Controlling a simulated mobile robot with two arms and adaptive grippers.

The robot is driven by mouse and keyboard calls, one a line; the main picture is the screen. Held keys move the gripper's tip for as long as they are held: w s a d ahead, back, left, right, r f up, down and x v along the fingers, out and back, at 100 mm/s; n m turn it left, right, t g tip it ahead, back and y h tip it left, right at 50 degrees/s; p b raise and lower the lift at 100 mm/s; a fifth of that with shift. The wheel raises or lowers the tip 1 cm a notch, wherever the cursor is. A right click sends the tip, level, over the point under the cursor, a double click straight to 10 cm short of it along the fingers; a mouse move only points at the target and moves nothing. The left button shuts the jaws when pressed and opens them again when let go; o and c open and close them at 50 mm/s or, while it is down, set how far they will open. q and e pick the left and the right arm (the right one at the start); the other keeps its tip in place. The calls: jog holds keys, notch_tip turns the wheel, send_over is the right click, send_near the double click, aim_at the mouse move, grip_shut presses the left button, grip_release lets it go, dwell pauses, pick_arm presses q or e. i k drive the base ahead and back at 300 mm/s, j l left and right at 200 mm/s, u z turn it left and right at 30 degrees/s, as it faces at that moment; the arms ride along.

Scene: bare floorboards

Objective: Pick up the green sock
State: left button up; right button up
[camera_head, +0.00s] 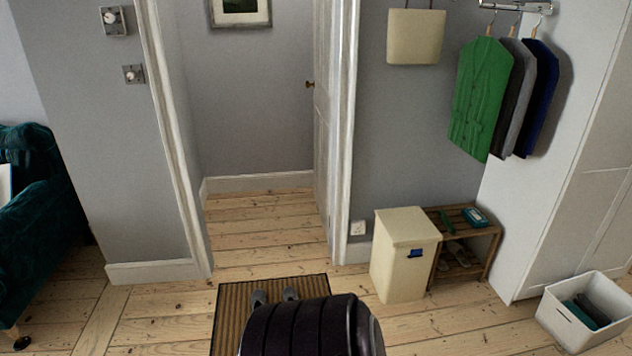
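A small, narrow dark green item (447,222) lies on the top of the wooden shoe rack, at its left end beside the cream bin. It may be the green sock, but it is too small to tell. No other sock shows clearly. Neither of my grippers is in view.
The cream bin (402,262) stands left of the shoe rack (487,240), which bears a teal box (474,217). A white crate (556,318) holds teal and dark items at right. Coats (480,100) hang above. Floorboards (150,325) are clear at left.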

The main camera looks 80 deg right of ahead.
aim_at(446, 223)
jog(key=z, duration=3.6)
jog(key=i, duration=0.25)
jog(key=j+z, duration=0.05)
